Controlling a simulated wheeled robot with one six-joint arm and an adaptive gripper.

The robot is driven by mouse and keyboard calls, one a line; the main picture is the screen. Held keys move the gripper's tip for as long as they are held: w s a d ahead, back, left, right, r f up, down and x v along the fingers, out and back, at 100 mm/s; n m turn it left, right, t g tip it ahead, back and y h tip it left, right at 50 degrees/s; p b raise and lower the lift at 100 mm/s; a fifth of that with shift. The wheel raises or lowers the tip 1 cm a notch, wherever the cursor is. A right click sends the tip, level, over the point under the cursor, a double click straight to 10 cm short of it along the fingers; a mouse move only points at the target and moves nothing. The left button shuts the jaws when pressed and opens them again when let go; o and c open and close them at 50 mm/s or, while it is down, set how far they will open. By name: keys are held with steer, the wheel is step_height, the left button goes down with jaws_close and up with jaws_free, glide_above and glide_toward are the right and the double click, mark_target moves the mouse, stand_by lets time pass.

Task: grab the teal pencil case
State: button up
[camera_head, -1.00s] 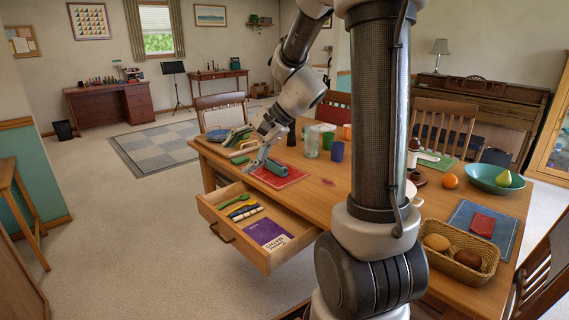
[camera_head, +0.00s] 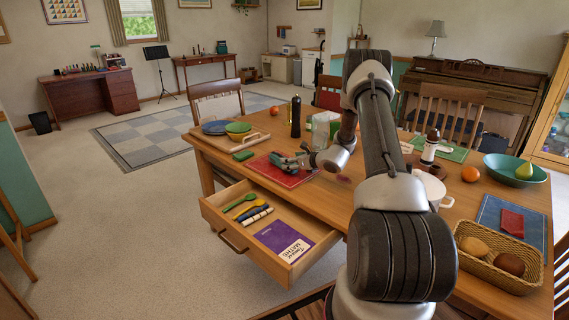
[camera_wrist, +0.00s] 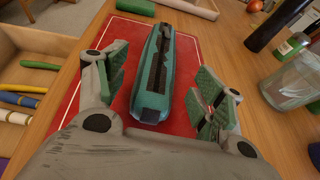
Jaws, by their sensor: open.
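The teal pencil case (camera_wrist: 153,88) lies lengthwise on a red mat (camera_wrist: 186,118) in the wrist view. It has a dark strip along its top. My gripper (camera_wrist: 162,66) is open, with one finger to each side of the case and visible gaps between. In the head view the case (camera_head: 279,160) is small and partly hidden by my gripper (camera_head: 298,160), which is low over the red mat (camera_head: 265,172). Whether the fingers reach down beside the case is hard to tell.
The open drawer (camera_head: 216,217) below the table edge holds a purple book (camera_head: 284,240), spoons and markers. A dark pepper mill (camera_head: 295,117) and a clear glass (camera_wrist: 293,78) stand beyond the mat. A green block (camera_head: 243,155) lies to its left.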

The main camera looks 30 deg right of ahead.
steer(key=x, duration=0.5)
steer(key=shift+f, duration=0.15)
steer(key=c, duration=1.2)
